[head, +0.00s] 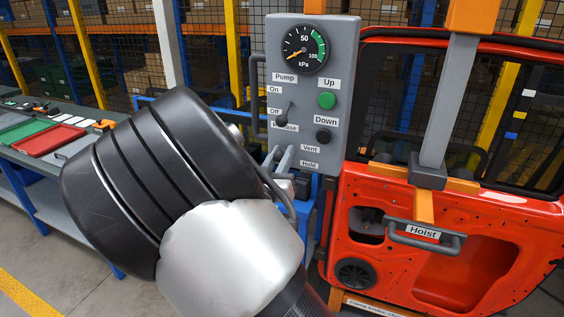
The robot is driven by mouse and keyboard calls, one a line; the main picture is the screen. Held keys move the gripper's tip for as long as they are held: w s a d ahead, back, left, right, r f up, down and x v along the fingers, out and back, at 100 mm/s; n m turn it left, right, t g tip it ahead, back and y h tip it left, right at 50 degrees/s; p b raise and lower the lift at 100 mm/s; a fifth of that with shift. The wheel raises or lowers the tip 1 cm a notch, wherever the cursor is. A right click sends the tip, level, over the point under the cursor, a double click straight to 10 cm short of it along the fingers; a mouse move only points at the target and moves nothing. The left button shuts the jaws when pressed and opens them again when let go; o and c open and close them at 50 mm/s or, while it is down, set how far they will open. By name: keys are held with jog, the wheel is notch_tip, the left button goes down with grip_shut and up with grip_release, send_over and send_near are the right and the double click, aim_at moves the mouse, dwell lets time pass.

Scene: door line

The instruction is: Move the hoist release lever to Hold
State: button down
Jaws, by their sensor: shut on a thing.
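The grey hoist control panel (347,80) stands upright at the picture's centre. Its release section is low on the panel, with a partly covered Release label, a Vent label (310,149) and, below it, a Hold label (309,164). My gripper (281,158) reaches to the left of these labels, its grey fingers shut on what appears to be the release lever. The lever is hidden by my fingers and wrist, so I cannot tell its exact position. The black pump toggle (283,119) above points down.
A gauge (304,50) reads near zero. Green Up (327,101) and black Down (323,135) buttons sit close to the release section. The hoist (428,172) with its handle (423,238) is at an orange door (360,225) on the right. A bench with trays (50,140) is left.

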notch_tip(320, 180, down, 4)
jog(key=n+t+h+b, duration=0.1)
jog(key=t+b, duration=0.7)
jog(key=b, duration=1.2)
jog(key=shift+w+r, duration=0.1)
jog(key=shift+r, duration=0.05)
jog(key=shift+r+n, duration=0.15)
jog(key=shift+n, duration=0.15)
jog(key=c, duration=1.7)
grip_release()
jog(key=shift+o, duration=0.2)
jog(key=b+v, duration=0.1)
jog(key=v, duration=1.6)
jog(key=shift+f, duration=0.35)
